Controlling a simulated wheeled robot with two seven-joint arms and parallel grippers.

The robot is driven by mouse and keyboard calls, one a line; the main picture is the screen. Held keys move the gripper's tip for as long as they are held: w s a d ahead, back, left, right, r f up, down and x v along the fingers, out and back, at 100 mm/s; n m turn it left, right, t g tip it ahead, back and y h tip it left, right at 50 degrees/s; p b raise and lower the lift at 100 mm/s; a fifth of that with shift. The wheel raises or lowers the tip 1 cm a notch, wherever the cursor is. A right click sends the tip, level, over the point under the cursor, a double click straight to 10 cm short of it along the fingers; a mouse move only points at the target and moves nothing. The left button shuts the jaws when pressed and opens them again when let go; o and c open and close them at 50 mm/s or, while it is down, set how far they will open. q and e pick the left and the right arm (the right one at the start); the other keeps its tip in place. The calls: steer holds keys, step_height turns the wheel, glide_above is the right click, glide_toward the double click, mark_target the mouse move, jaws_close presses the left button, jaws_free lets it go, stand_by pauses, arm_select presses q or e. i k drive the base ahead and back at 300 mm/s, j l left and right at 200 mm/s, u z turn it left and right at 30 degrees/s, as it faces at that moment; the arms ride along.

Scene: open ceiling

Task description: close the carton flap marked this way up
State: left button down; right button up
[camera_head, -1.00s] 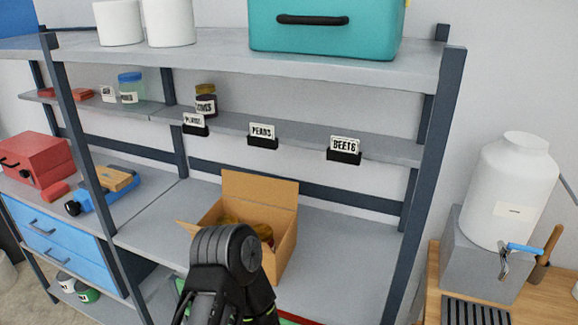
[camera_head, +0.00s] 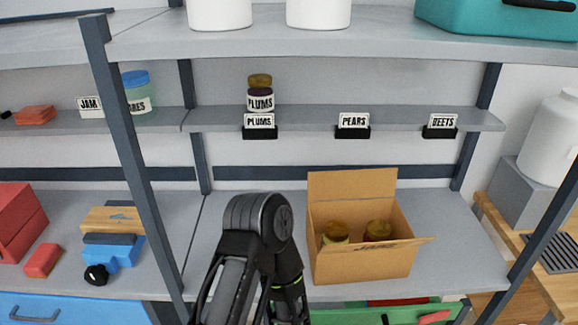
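An open brown cardboard carton (camera_head: 360,264) stands on the grey shelf, right of the picture's middle. A small dark mark shows near the front rim, too small to read, so I cannot tell which flap is marked. Neither gripper is visible.
A plums jar (camera_head: 260,92) stands on the narrow shelf above, over labels for plums, pears and beets (camera_head: 440,123). A dark post (camera_head: 130,160) rises at left, another at right. Bare shelf (camera_head: 450,225) lies right of the carton.

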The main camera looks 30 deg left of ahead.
mark_target(366, 183)
steer(key=k+j, duration=0.15)
steer(key=j, duration=0.2)
steer(key=k+j, duration=0.15)
steer(key=j, duration=0.2)
steer(key=k+j, duration=0.15)
steer(key=j, duration=0.2)
steer(key=k+j, duration=0.15)
steer(key=j, duration=0.2)
steer(key=k+j, duration=0.15)
steer(key=j, duration=0.2)
